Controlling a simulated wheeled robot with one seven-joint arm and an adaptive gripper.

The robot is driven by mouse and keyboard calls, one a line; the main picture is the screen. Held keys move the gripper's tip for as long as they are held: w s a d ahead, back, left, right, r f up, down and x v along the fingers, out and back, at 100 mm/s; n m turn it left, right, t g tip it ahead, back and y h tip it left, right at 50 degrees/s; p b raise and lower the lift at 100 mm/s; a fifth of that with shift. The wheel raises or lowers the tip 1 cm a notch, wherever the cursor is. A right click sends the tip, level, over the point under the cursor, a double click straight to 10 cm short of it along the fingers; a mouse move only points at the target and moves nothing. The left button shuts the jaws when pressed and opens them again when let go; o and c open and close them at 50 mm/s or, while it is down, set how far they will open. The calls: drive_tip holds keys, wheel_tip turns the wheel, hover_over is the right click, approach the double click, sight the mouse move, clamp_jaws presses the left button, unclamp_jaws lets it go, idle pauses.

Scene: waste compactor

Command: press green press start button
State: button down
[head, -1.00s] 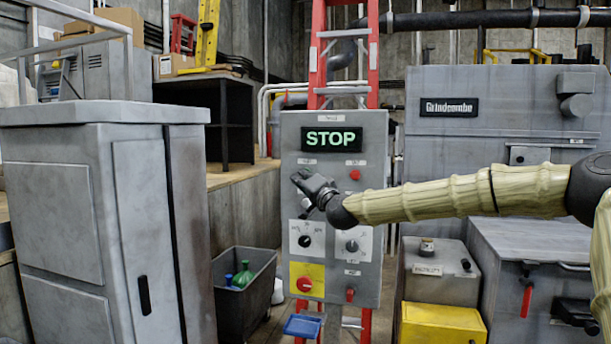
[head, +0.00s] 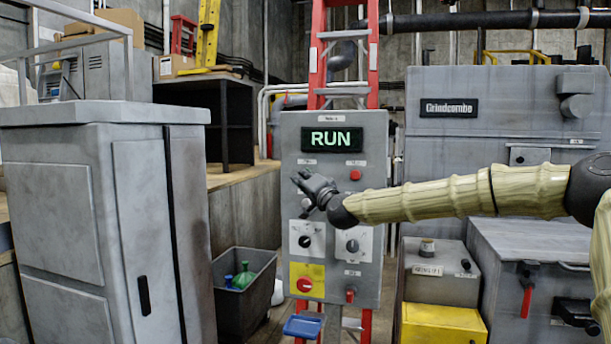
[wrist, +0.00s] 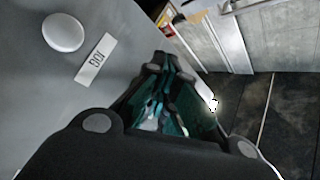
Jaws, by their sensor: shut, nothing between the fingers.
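The grey control panel (head: 330,210) stands in front of a red ladder, and its display (head: 332,139) reads RUN in green letters. My gripper (head: 297,179) is shut and empty at the panel's left side, below the display. The green button is not visible in the head view; my gripper covers that part of the panel. In the wrist view, my shut fingers (wrist: 163,66) are close to the panel face; contact cannot be made out. A pale round button (wrist: 63,32) and a label (wrist: 95,60) lie left of them.
A grey cabinet (head: 60,220) stands left, a dark bin (head: 240,300) below, and the Grindcombe machine (head: 500,110) behind right.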

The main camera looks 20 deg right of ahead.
drive_tip(key=shift+s+a, duration=0.45)
drive_tip(key=shift+s, duration=0.25)
drive_tip(key=shift+f+b, duration=0.1)
drive_tip(key=shift+b, duration=0.2)
drive_tip(key=shift+s+a+b, duration=0.3)
drive_tip(key=shift+s+a, duration=0.4)
drive_tip(key=shift+s, duration=0.35)
drive_tip(key=shift+s+a+b, duration=0.25)
drive_tip(key=shift+s+a, duration=0.45)
drive_tip(key=shift+s, duration=0.3)
